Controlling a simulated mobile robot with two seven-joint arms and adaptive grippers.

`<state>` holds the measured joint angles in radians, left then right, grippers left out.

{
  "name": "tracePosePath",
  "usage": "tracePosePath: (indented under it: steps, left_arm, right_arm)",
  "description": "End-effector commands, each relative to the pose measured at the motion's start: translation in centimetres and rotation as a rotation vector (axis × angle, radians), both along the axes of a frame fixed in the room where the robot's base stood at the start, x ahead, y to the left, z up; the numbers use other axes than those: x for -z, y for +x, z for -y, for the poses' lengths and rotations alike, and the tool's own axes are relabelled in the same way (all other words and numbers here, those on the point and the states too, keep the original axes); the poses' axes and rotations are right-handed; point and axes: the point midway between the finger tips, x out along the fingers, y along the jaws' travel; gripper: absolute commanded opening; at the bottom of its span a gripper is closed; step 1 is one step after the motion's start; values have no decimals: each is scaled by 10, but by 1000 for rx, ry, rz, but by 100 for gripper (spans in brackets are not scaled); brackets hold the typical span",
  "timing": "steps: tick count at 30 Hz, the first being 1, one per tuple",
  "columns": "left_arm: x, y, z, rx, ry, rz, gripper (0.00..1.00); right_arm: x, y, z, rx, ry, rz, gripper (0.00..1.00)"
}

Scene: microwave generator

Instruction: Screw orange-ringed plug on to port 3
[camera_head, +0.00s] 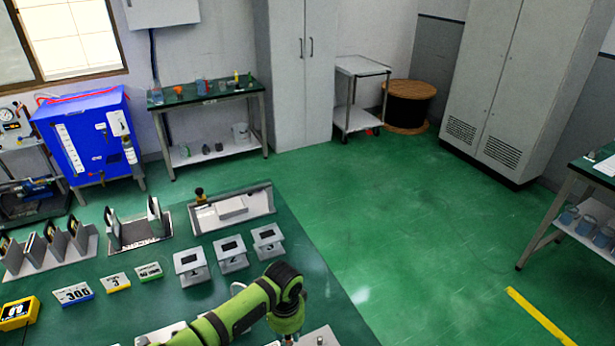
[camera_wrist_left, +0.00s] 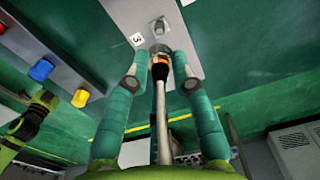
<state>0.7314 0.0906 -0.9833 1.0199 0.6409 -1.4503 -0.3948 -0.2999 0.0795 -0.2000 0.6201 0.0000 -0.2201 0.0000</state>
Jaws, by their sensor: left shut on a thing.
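In the left wrist view, my left gripper (camera_wrist_left: 161,66) is shut on the plug (camera_wrist_left: 160,71), which has an orange ring and a dark band. A pale cable (camera_wrist_left: 162,125) runs back from the plug between the fingers. The plug's front end meets or lies close to a grey round fitting on a light grey panel (camera_wrist_left: 187,49). A label reading 3 (camera_wrist_left: 137,39) is beside this fitting. I cannot tell whether the plug is seated or threaded. In the head view, a green arm of mine reaches in at the bottom; its gripper is out of frame.
A blue knob (camera_wrist_left: 41,69) and a yellow knob (camera_wrist_left: 80,98) are left of the plug in the wrist view. In the head view, the green table (camera_head: 320,285) holds several grey stands, number cards and a yellow device (camera_head: 18,313).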

Motion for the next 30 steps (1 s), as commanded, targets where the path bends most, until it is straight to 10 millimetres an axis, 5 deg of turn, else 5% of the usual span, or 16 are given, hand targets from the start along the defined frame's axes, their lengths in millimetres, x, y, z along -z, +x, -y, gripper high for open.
tracePosePath:
  steps: [14, 30]
  left_arm:
    - [5, 0, 1, -3, 1, 0, 0]
    - [51, -1, 1, -38, 0, 0, 0]
  right_arm:
    - [4, 0, 0, 0, 0, 0, 48]
    - [40, 0, 0, 0, 0, 0, 48]
